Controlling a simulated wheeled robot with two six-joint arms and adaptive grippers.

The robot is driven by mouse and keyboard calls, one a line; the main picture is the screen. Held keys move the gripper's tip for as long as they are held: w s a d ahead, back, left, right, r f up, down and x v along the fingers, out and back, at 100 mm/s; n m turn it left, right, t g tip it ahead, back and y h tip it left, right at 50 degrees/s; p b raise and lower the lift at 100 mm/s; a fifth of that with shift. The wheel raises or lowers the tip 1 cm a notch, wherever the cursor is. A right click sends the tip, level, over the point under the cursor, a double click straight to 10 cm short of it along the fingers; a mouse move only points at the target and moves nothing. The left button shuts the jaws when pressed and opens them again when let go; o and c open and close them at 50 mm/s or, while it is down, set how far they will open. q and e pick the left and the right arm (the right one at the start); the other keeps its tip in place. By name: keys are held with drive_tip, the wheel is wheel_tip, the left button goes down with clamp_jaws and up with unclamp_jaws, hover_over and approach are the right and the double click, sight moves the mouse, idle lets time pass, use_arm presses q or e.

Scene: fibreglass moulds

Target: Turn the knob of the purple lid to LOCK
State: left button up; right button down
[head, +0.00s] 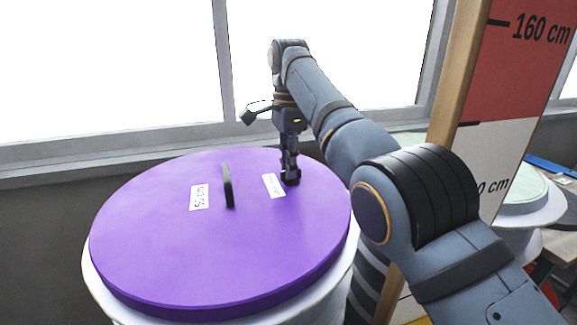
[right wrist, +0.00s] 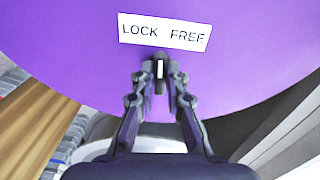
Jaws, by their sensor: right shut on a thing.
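The purple lid (head: 150,240) lies flat on a white round container. It fills the top of the right wrist view (right wrist: 60,45). A white label reading "LOCK FREE" (right wrist: 165,33) is on the lid near its rim; it also shows in the head view (head: 273,186). Just beside it is a small dark knob (right wrist: 160,60) with a white mark, which lies roughly in line with the gap between the two words. My right gripper (right wrist: 160,80) points down at the lid and is shut on the knob; in the head view its fingers (head: 291,180) hide the knob. My left gripper is not in view.
A black upright handle (head: 228,186) stands near the lid's middle, beside another white label (head: 200,197). A post with a height scale (head: 500,90) stands at the right, close to my right arm. Behind it is another white container (head: 528,200). Windows and a sill are behind.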

drive_tip(key=n, duration=0.3)
drive_tip(key=shift+s+d+f+n, duration=0.1)
drive_tip(key=shift+n, duration=0.2)
drive_tip(key=shift+n+b, duration=0.35)
drive_tip(key=shift+n, duration=1.55)
drive_tip(key=c, duration=1.4)
unclamp_jaws()
drive_tip(key=shift+o, duration=0.2)
